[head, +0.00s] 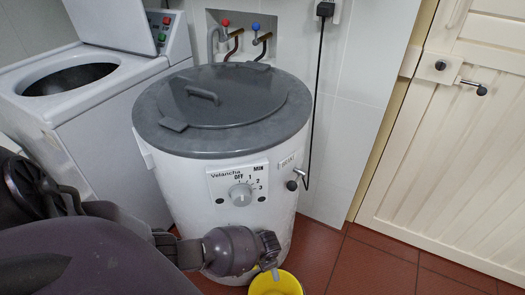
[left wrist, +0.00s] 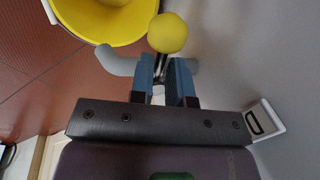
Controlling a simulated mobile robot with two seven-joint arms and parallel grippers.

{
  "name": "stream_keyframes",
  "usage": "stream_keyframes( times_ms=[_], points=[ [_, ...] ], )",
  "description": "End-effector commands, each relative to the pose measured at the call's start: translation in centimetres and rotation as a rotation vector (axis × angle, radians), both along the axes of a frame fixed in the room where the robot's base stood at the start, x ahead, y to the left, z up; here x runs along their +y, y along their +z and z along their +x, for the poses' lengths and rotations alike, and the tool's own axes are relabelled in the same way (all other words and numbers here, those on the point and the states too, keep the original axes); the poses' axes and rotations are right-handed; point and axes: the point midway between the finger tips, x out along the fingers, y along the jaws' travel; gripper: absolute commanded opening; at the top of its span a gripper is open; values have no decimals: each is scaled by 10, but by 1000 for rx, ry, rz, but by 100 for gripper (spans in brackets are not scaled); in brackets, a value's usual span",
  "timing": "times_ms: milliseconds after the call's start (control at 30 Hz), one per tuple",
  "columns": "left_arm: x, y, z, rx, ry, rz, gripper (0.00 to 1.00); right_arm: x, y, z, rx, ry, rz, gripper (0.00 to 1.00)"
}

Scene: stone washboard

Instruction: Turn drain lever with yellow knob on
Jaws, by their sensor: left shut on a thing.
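The yellow knob (left wrist: 168,33) of the drain lever shows in the left wrist view, just beyond my fingertips. My left gripper (left wrist: 167,72) is shut on the lever's thin metal stem (left wrist: 161,68), below the knob. A grey curved drain pipe (left wrist: 118,66) passes behind the fingers. In the head view my left gripper (head: 272,268) is low at the front of the white round washing tub (head: 180,195), and the knob and lever are hidden there. My right gripper is in neither view.
A yellow bucket or bowl (head: 268,287) stands on the red tiled floor under the drain. The tub has a grey lid (head: 225,95) and a dial (head: 241,194). A white top-loading machine (head: 75,130) stands at left; a cream door (head: 450,170) is at right.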

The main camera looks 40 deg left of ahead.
Motion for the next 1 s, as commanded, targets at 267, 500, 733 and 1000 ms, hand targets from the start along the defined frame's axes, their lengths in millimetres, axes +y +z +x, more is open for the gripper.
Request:
stream_keyframes(
  times_ms=[267, 500, 733, 1000],
  points=[
    [-4, 1, 0, -1, 75, -2, 0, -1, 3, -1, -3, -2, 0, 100],
    [-10, 2, 1, -2, 250, -4, 0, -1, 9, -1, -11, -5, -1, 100],
    [-17, 1, 2, -1, 468, -5, 0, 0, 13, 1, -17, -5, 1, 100],
    [-24, 0, 4, 1, 725, -5, 0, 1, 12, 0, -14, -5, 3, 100]
  ],
)
